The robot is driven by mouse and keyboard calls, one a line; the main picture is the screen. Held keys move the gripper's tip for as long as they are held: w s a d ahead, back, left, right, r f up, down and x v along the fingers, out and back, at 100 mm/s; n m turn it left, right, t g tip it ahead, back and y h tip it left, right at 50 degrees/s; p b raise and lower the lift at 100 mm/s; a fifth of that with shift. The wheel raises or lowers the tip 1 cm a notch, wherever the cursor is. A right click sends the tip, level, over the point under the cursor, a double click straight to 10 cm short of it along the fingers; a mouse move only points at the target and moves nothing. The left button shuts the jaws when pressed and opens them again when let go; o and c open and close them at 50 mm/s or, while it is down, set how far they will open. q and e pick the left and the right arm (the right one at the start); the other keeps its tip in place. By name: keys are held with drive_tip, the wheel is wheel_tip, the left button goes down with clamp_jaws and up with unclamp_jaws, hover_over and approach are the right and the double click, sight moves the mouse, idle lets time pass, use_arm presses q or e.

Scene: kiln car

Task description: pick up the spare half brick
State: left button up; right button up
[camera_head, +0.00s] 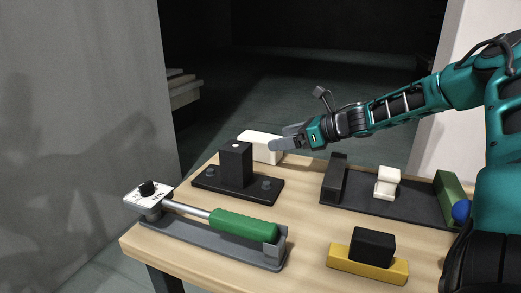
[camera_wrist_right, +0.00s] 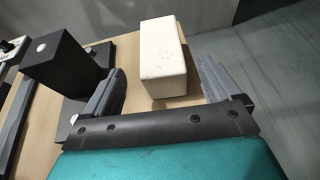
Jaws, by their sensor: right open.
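The spare half brick, a cream block (camera_head: 262,146), lies at the far edge of the wooden table behind a black post. It also shows in the right wrist view (camera_wrist_right: 164,62), ahead of the jaws. My right gripper (camera_head: 284,137) is open, its grey fingers at the brick's right end in the head view. In the wrist view, the open jaws (camera_wrist_right: 163,68) have one finger on each side of the brick, with gaps. I cannot tell how far down the fingers reach. My left gripper is not in view.
A black post on a plate (camera_head: 235,165) stands close to the brick; the left finger is near it. A green-handled tool (camera_head: 243,227) lies at front left. A dark tray (camera_head: 350,200) with a white piece (camera_head: 387,183) and a black block on a yellow base (camera_head: 366,265) are at right.

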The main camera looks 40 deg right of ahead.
sight(270, 138)
drive_tip(key=b+x, duration=0.1)
drive_tip(key=x, duration=0.2)
drive_tip(key=shift+d+f, duration=0.1)
drive_tip(key=shift+f, duration=0.05)
drive_tip(key=shift+b+x, duration=0.35)
drive_tip(key=shift+x, duration=0.55)
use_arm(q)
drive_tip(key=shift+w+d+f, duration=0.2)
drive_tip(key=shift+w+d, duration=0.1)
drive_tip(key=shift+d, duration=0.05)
use_arm(e)
drive_tip(key=c, duration=1.3)
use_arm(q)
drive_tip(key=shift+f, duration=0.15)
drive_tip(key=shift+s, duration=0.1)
use_arm(e)
drive_tip(key=shift+r, duration=0.25)
